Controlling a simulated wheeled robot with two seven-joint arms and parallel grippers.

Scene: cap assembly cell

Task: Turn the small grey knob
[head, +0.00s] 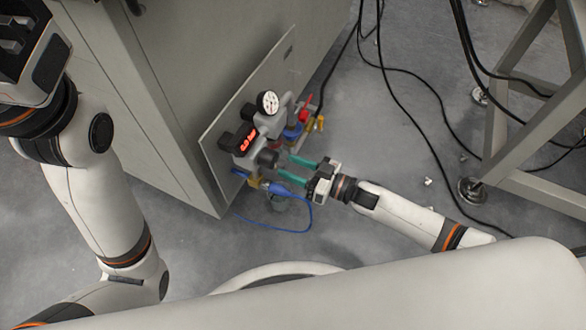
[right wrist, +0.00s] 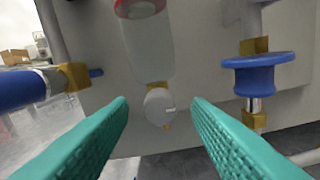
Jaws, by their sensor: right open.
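The small grey knob (right wrist: 159,106) is a pale round piece in the right wrist view, at a brass fitting under a pale bowl (right wrist: 147,45) with a red ring. My right gripper (right wrist: 160,104) is open, with its teal fingers on either side of the knob in that view. Gaps show between the knob and both fingers, and nothing is held. In the head view the right gripper (head: 285,165) points left at the valve assembly on the panel. I cannot make out the small knob there.
The grey panel (head: 222,132) carries a white gauge (head: 268,102), a red handle (head: 305,114) and a blue handwheel (right wrist: 258,73), right of the fingers. A blue hose fitting (right wrist: 25,89) is on their left. Black cables (head: 400,122) and a metal frame (head: 527,112) stand at right.

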